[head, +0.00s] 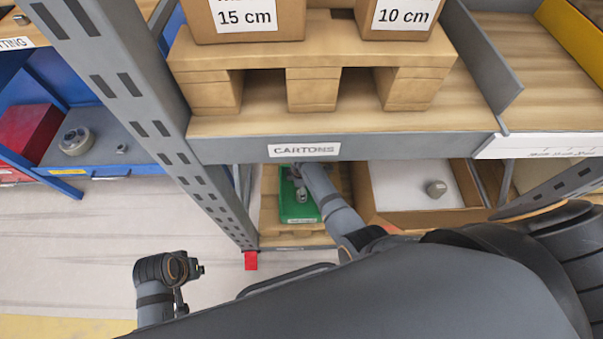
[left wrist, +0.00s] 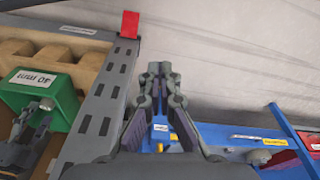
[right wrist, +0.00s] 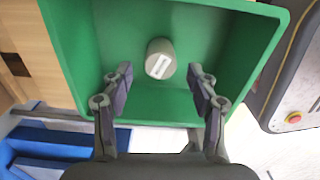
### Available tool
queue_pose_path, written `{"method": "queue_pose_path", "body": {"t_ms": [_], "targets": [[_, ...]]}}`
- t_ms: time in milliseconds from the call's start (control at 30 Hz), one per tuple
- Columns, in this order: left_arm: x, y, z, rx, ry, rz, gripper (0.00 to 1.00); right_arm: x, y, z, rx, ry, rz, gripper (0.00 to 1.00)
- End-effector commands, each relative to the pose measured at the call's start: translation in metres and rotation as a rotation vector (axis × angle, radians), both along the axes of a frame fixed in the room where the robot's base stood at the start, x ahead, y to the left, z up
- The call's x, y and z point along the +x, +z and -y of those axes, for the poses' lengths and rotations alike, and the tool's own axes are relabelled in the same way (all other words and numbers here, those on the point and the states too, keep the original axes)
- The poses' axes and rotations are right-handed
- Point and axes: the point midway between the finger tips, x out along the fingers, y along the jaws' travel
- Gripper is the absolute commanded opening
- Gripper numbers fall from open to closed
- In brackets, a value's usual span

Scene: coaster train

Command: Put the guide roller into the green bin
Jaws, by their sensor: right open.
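The guide roller, a short grey cylinder with a pale label (right wrist: 159,59), is inside the green bin (right wrist: 215,103) in the right wrist view. The bin also shows on the lower shelf in the head view (head: 288,212) and at the left of the left wrist view (left wrist: 62,98). My right gripper (right wrist: 160,84) is open over the bin, its fingers either side of the roller with gaps to it. My left gripper (left wrist: 160,70) has its fingertips together with nothing visible between them; in the head view it (head: 198,270) is outside the rack, at lower left.
A shelf board labelled CARTONS (head: 304,149) lies above the bin, with a pallet (head: 313,88) and cartons on it. Right of the bin is an open carton (head: 405,217) holding a grey round part (head: 436,188). A rack post (head: 160,125) stands left.

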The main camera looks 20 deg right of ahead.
Motion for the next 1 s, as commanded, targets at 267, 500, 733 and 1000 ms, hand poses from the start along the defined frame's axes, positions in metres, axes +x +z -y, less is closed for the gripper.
{"method": "queue_pose_path", "body": {"t_ms": [267,500,733,1000], "targets": [[-0.003,-0.063,-0.02,0.042,0.021,-0.029,0.0,-0.001,0.029,0.0,-0.001,0.0,-0.001,0.59],[-0.021,-0.118,-0.035,0.067,0.027,-0.015,0.0,-0.001,0.045,0.0,-0.001,0.0,-0.001,0.59],[-0.054,-0.153,-0.047,0.083,0.028,-0.011,0.0,-0.001,0.066,0.0,-0.001,0.0,-0.001,0.59],[-0.088,-0.172,-0.053,0.091,0.026,-0.015,0.0,-0.001,0.08,0.0,-0.001,0.0,-0.002,0.59]]}}
